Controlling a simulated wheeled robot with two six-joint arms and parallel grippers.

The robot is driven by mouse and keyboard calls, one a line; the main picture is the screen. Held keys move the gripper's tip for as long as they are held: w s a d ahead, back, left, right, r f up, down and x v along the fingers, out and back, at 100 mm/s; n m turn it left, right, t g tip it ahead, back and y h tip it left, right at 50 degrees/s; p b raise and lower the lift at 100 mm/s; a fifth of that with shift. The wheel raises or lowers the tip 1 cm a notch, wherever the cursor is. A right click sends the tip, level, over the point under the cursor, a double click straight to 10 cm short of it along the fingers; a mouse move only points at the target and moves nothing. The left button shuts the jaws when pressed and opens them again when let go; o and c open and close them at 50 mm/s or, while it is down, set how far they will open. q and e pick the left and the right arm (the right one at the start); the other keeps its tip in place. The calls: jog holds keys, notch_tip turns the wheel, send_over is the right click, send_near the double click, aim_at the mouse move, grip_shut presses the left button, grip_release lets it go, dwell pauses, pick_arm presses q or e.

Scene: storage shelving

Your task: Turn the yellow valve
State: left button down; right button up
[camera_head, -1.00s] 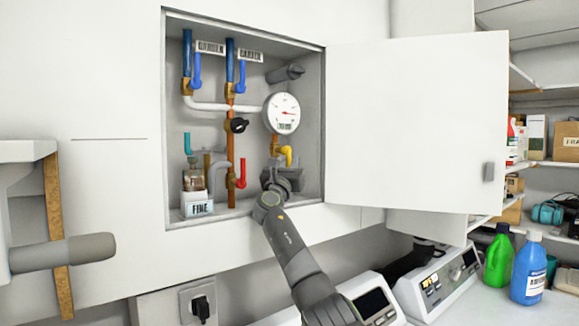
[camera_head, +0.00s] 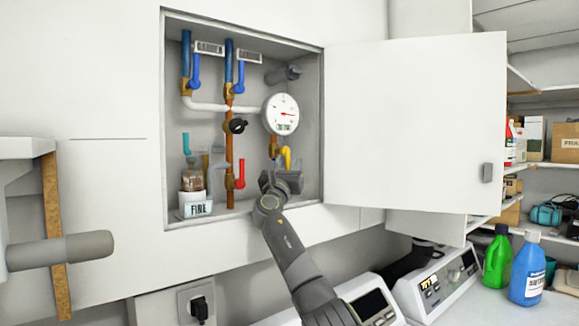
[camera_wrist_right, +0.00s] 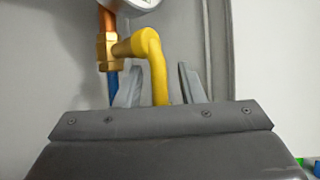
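The yellow valve (camera_head: 286,156) is in the open wall cabinet, below the round pressure gauge. In the right wrist view its bent yellow handle (camera_wrist_right: 156,68) comes off a brass fitting and points down. My right gripper (camera_head: 285,174) is just below and in front of the valve. In the wrist view the two fingers (camera_wrist_right: 160,88) are apart, one on each side of the handle's lower part. Gaps show between handle and fingers. The handle's lowest end is hidden behind the gripper body. My left gripper is not in view.
The gauge (camera_head: 281,114) hangs above the valve. A red valve (camera_head: 240,175) and a black knob (camera_head: 236,126) are to its left. The open cabinet door (camera_head: 415,125) stands on the right.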

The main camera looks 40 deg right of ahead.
jog(key=b+v, duration=0.2)
jog(key=v, duration=0.3)
jog(key=shift+a+f+b, duration=0.1)
jog(key=shift+f+b, duration=0.15)
jog(key=shift+b, duration=0.15)
jog(key=shift+s+a+f, duration=0.25)
jog(key=shift+s+a, duration=0.05)
jog(key=shift+a, duration=0.25)
jog(key=shift+a+f, duration=0.1)
